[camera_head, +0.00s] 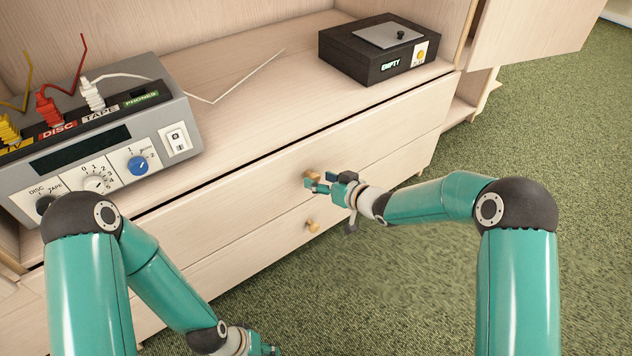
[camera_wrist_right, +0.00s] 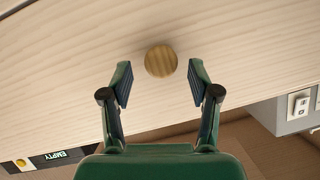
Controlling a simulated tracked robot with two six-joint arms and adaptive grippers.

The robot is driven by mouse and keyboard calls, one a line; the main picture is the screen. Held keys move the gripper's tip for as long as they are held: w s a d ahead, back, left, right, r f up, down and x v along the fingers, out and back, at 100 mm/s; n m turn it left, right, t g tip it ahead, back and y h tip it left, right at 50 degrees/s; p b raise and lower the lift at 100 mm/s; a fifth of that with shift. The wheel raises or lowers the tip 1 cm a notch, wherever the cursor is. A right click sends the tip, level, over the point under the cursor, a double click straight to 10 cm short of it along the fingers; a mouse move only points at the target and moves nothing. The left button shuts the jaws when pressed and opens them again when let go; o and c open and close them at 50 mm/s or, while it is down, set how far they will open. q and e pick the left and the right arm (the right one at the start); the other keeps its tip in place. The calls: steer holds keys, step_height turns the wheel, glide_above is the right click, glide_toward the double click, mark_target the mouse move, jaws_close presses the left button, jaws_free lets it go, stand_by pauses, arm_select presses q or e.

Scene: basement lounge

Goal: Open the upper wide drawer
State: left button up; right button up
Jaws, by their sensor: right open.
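The upper wide drawer (camera_head: 384,140) is a pale wood front below the shelf in the head view, and it looks shut. Its round wooden knob (camera_head: 312,176) is at the middle of the front. My right gripper (camera_head: 318,184) is at this knob, partly covering it. In the right wrist view the open fingers (camera_wrist_right: 158,84) stand on either side of the knob (camera_wrist_right: 161,61), with a gap on both sides. My left gripper (camera_head: 264,349) is low at the bottom edge of the head view, partly cut off, and away from the drawers.
A lower drawer with its own knob (camera_head: 312,226) lies beneath. A grey switch box (camera_head: 180,115) with coloured plugs stands on the shelf at left. A black box (camera_head: 365,65) marked EMPTY stands at back right. Green carpet (camera_head: 560,130) is clear at right.

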mark_target(317, 179)
steer(key=shift+b+x, duration=0.3)
steer(key=shift+x, duration=1.4)
